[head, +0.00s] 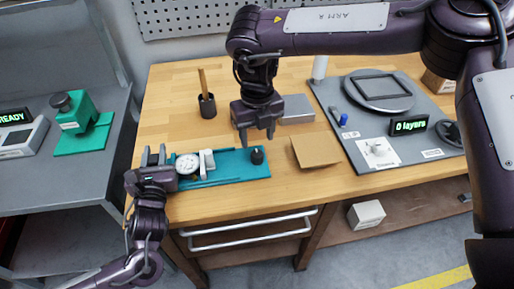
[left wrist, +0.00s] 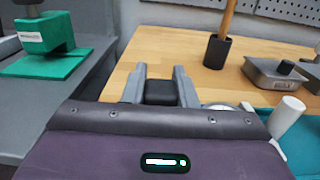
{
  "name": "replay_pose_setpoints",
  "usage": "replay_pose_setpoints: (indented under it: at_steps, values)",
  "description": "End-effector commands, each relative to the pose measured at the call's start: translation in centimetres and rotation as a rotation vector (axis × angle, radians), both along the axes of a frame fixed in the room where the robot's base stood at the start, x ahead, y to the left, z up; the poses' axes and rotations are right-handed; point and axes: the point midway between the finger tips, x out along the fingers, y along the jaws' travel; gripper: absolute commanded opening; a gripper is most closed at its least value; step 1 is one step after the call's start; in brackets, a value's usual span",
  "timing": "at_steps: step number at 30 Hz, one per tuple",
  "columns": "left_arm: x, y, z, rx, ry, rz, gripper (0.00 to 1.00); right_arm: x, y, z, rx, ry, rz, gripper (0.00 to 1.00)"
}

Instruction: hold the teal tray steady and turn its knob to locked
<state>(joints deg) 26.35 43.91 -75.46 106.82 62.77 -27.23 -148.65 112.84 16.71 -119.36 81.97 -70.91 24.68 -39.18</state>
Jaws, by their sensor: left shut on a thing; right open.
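The teal tray (head: 232,164) lies on the wooden bench near its front edge. It carries a white round dial (head: 187,163), a white upright post (head: 207,161) and, near its right end, a black knob (head: 257,156). My left gripper (head: 154,156) is at the tray's left end. In the left wrist view its fingers (left wrist: 160,84) close on a dark block (left wrist: 160,93); how the block joins the tray is hidden. My right gripper (head: 257,136) points down, open and empty, just above the black knob, seemingly apart from it. The knob's marking is too small to read.
A black cup (head: 207,107) with a wooden stick stands behind the tray. A brown square (head: 317,150) lies to its right, and a grey box (head: 297,109) behind. A grey panel (head: 345,140) with a turntable and display fills the right. A teal press (head: 78,118) stands left.

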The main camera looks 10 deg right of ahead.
Motion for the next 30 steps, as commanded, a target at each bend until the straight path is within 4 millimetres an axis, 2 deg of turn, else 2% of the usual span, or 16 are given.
replay_pose_setpoints:
  at_steps: [3,9,21,30]
  values:
    - [0.0,0.1,-0.2,0.003,0.004,0.001,0.00,-0.1,0.0,-2.4,-0.001,0.003,0.001,0.52]
    - [0.0,0.1,-0.2,0.003,0.004,0.001,0.00,0.0,0.0,-4.8,0.001,0.001,0.000,0.52]
    - [0.0,0.1,-0.2,0.002,0.004,0.001,0.00,0.0,0.0,-5.5,0.001,-0.001,0.000,0.52]
    - [0.0,0.1,-0.2,0.002,0.004,0.001,0.00,0.0,0.0,-5.5,0.001,-0.001,0.000,0.13]
